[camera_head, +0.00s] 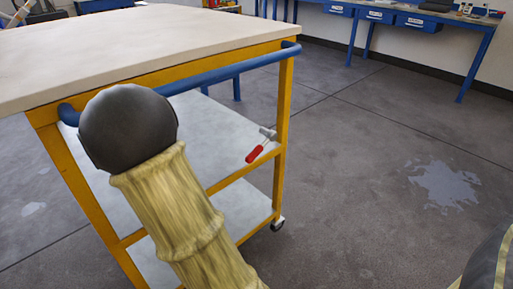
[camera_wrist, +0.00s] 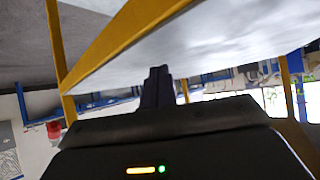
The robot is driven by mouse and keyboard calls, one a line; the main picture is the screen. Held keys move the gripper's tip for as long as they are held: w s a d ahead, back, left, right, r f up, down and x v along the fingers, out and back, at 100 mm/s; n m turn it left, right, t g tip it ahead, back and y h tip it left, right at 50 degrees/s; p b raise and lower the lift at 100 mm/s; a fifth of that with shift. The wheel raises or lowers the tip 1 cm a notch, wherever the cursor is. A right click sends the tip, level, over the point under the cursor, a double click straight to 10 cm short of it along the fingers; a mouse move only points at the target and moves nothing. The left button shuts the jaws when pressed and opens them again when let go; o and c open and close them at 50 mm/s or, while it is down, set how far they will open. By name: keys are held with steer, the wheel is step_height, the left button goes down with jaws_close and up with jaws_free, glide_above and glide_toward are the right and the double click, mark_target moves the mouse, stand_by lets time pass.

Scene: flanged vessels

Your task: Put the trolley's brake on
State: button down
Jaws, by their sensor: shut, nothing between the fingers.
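The trolley has a yellow frame (camera_head: 283,110), a pale top (camera_head: 150,45), a blue push bar (camera_head: 225,72) and grey lower shelves. A red-handled lever or tool (camera_head: 255,153) with a grey end is at the middle shelf's edge by the right post. I cannot tell whether it is fixed there. A caster wheel (camera_head: 278,224) shows below that post; no brake part is clear on it. My gripper (camera_wrist: 157,80) shows in the wrist view, fingers together and empty, near a yellow rail (camera_wrist: 125,40) and pale shelf surface. In the head view it is hidden behind my arm.
Blue workbenches (camera_head: 420,20) with drawers stand along the far wall. The grey floor right of the trolley is open, with a pale stain (camera_head: 443,185). A small red object (camera_wrist: 54,130) shows at the left in the wrist view.

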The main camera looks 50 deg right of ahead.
steer(key=a+y, duration=0.1)
steer(key=s+a+r+n+y, duration=0.1)
steer(key=a, duration=0.1)
steer(key=s+a+n+y+p, duration=0.1)
steer(key=a, duration=0.1)
steer(key=shift+s+a+r, duration=0.15)
steer(key=shift+s+a, duration=0.05)
steer(key=s+a+r+n+g+y+p, duration=0.1)
steer(key=s+a+n+g, duration=0.2)
steer(key=s, duration=0.4)
steer(key=s+a+r+n+g+y+p, duration=0.1)
steer(key=s+a+r+n+g+y, duration=0.1)
steer(key=s, duration=0.6)
steer(key=shift+a+n+g+y, duration=0.3)
steer(key=shift+a+n+g, duration=0.1)
steer(key=shift+a, duration=0.5)
steer(key=shift+w, duration=0.1)
